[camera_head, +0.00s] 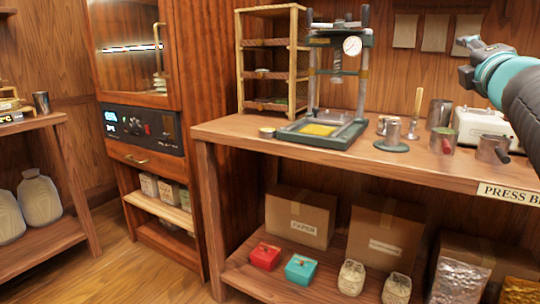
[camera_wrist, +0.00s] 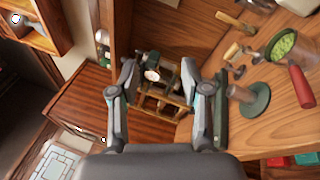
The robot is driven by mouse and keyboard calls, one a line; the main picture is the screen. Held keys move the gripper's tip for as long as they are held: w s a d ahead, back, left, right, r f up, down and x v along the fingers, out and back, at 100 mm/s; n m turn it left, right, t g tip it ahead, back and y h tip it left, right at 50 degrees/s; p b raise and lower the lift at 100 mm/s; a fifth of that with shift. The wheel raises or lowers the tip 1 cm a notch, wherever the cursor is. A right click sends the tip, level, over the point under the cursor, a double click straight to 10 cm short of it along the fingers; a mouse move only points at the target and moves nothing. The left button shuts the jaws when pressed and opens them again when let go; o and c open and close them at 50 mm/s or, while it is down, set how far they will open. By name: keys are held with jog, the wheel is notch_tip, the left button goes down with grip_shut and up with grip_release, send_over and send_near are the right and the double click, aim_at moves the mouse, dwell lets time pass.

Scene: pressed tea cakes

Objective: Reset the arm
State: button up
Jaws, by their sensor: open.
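My gripper (camera_wrist: 158,72) is open and empty in the wrist view, with its two fingers spread apart. Between and beyond the fingers are the wooden rack and the press with its round gauge, at a distance. In the head view my arm (camera_head: 505,75) enters from the right edge, raised above the right part of the press bench (camera_head: 290,130). Nothing is seen touching the gripper.
The press (camera_head: 337,75) and wooden rack (camera_head: 271,65) stand at the bench's left. Metal cups, a green-filled cup (camera_head: 443,140) and a white appliance (camera_head: 485,127) crowd its right. Boxes (camera_head: 301,216) and small tins sit on the shelf below. Floor is clear at left.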

jog(key=s+a+f+m+g+y, duration=0.2)
jog(key=s+a+f+m+g, duration=0.2)
jog(key=f, duration=1)
jog(key=s+a+f+m+g+y, duration=0.1)
jog(key=s+a+f+m+g, duration=0.4)
jog(key=f, duration=0.8)
jog(key=s+a+f+m+g+y+p, duration=0.1)
jog(key=s+a+f+m+g, duration=0.4)
jog(key=s+a+f+m, duration=0.5)
jog(key=s+a+f+y, duration=0.1)
jog(key=s+a+f, duration=0.2)
jog(key=a+f, duration=0.1)
jog(key=shift+f+y, duration=0.3)
jog(key=shift+f, duration=0.05)
jog(key=shift+s, duration=0.1)
